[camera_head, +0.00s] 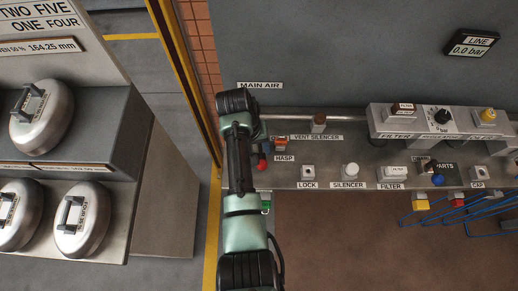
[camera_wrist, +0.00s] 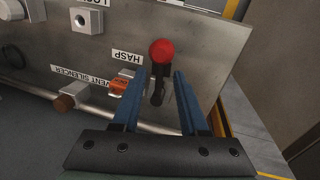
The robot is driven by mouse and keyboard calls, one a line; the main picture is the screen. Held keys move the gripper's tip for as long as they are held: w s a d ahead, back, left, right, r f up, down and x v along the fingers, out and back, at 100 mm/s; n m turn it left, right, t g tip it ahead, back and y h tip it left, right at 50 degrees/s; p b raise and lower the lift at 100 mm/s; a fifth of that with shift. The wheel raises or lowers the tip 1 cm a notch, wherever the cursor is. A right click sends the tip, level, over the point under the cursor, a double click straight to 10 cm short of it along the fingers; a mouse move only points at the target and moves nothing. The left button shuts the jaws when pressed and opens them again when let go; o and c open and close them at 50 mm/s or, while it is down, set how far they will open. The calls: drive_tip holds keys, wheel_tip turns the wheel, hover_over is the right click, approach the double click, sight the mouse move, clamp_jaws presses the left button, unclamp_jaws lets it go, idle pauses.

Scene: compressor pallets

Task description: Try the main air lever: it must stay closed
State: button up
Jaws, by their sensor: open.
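The main air lever shows in the wrist view as a red ball knob (camera_wrist: 162,52) on a dark stem. My open gripper (camera_wrist: 158,76) has one blue finger on each side of the stem. I cannot tell whether either finger touches it. The knob lies just beyond the fingertips. In the head view the red knob (camera_head: 262,164) shows beside my arm, below the MAIN AIR label (camera_head: 260,85). My arm hides most of the lever and gripper there. The line display (camera_head: 470,43) reads 0.0 bar.
An orange part (camera_head: 281,143) sits by the HASP label, close to the gripper; it also shows in the wrist view (camera_wrist: 118,86). A vent silencer (camera_head: 319,122), lock (camera_head: 308,172) and silencer (camera_head: 350,170) stand to the right. A yellow post (camera_head: 184,75) rises to the left.

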drive_tip(key=shift+d+f, duration=0.1)
drive_tip(key=shift+f, duration=0.45)
clamp_jaws()
idle(1.1)
